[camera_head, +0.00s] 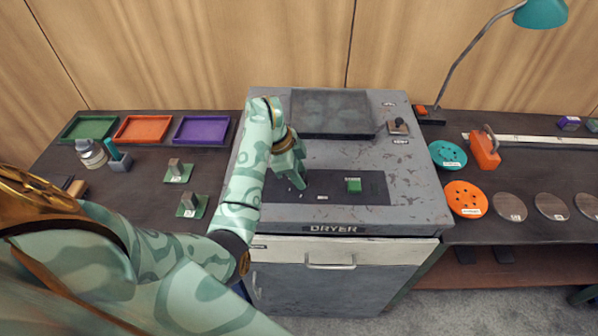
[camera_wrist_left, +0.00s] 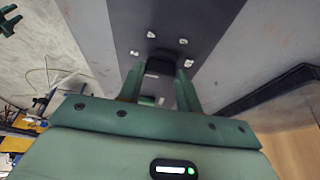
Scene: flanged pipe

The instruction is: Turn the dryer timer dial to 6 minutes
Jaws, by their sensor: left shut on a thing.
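The dryer (camera_head: 418,190) is a worn grey cabinet labelled DRYER, with a dark control strip (camera_head: 330,198) along its top front. My left gripper (camera_head: 298,182) reaches down to the left part of the strip. In the left wrist view its two green fingers (camera_wrist_left: 162,66) are shut on the black timer dial (camera_wrist_left: 160,65), one on each side. Several small white marks (camera_wrist_left: 183,41) sit around the dial; their numbers are too small to read. In the head view the gripper hides the dial. My right gripper is in neither view.
A green button (camera_head: 353,185) is right of the dial on the strip. A dark window (camera_head: 330,110) and a small switch (camera_head: 398,126) are on the dryer top behind. Coloured trays (camera_head: 142,128) stand left; orange and teal discs (camera_head: 465,198) lie right.

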